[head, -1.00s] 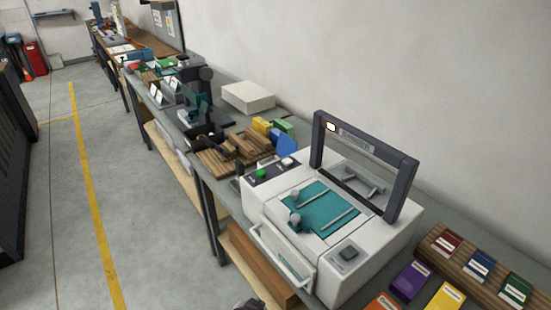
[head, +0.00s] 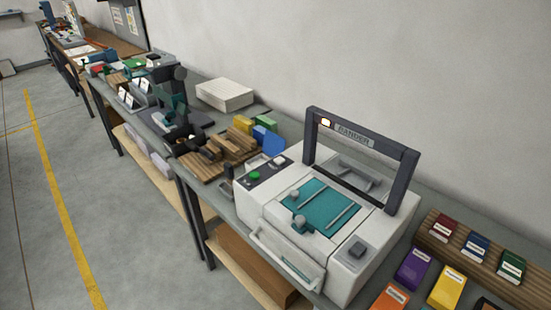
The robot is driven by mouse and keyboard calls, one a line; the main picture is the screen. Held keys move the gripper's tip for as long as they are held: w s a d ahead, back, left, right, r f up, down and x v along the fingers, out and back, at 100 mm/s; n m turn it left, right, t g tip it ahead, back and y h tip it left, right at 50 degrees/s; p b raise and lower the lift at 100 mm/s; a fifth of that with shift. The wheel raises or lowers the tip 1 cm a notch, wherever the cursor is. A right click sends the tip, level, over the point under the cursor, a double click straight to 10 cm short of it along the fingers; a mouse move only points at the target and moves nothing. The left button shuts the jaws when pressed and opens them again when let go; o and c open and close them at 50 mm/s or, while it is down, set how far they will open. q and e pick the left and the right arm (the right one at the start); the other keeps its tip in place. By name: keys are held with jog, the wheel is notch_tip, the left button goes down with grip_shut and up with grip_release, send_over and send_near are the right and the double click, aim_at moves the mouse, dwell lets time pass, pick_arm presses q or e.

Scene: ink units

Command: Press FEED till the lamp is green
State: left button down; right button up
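A white banding machine (head: 350,285) with a dark upright arch (head: 404,180) marked "BANDER" stands on the bench. A small lamp (head: 326,122) on the arch's upper left glows pale with an amber edge, not green. A dark panel at the machine's left carries a green button (head: 254,174) and a white button (head: 279,161). I cannot read which one is labelled FEED. Neither of my grippers is in view.
A striped wooden rack (head: 430,226) with ink packs is at the right, with purple (head: 413,268), yellow (head: 446,287) and orange (head: 390,299) packs before it. The floor (head: 130,215) at left is clear.

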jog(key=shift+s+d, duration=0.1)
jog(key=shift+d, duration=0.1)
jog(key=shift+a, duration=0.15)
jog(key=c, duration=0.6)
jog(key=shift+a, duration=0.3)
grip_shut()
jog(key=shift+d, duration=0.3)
